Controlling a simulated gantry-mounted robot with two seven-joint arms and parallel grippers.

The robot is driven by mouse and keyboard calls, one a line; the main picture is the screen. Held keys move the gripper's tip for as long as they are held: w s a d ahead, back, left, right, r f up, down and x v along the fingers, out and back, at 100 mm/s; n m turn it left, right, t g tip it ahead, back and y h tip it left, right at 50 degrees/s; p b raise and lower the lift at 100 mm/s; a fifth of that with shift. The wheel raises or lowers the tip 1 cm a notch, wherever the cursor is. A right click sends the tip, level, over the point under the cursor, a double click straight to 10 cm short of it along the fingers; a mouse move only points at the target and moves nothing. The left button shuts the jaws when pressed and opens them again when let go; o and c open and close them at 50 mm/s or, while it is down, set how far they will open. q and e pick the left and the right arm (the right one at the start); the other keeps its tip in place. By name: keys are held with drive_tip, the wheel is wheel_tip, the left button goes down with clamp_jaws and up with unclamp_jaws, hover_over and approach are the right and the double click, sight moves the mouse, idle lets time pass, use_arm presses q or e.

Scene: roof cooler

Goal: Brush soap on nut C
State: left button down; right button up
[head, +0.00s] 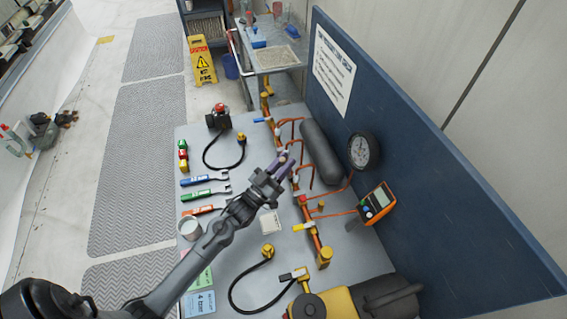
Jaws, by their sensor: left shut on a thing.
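My left arm reaches up from the lower left, and its gripper (275,173) is over the copper and brass pipe line (311,228). It is shut on a small purple-grey thing, perhaps the brush, mostly hidden by the fingers. The tip is close to the middle of the pipe line; I cannot tell whether it touches. Several brass fittings sit along the line, such as one at the near end (324,257). No letter is readable, so I cannot tell which is nut C. A white cup (190,229) stands at the bench's left. My right gripper is not in view.
A black cylinder (321,152), a round gauge (363,150) and an orange meter (378,202) are by the blue panel (450,170). Coloured wrenches (205,195) lie on the left. Black hoses (246,294) and a yellow-black machine (335,303) take up the near end.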

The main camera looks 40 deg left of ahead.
use_arm(q)
drive_tip(key=shift+s+a+r+p, duration=0.2)
drive_tip(key=shift+s+r+p, duration=0.1)
drive_tip(key=shift+r+p, duration=0.4)
drive_tip(key=shift+s+a+r+p, duration=0.6)
drive_tip(key=shift+s+r+p, duration=0.3)
drive_tip(key=shift+p, duration=0.35)
drive_tip(key=shift+s+a+r+p, duration=0.6)
drive_tip(key=shift+s+r+p, duration=0.3)
drive_tip(key=shift+p, duration=0.3)
drive_tip(key=shift+w, duration=0.1)
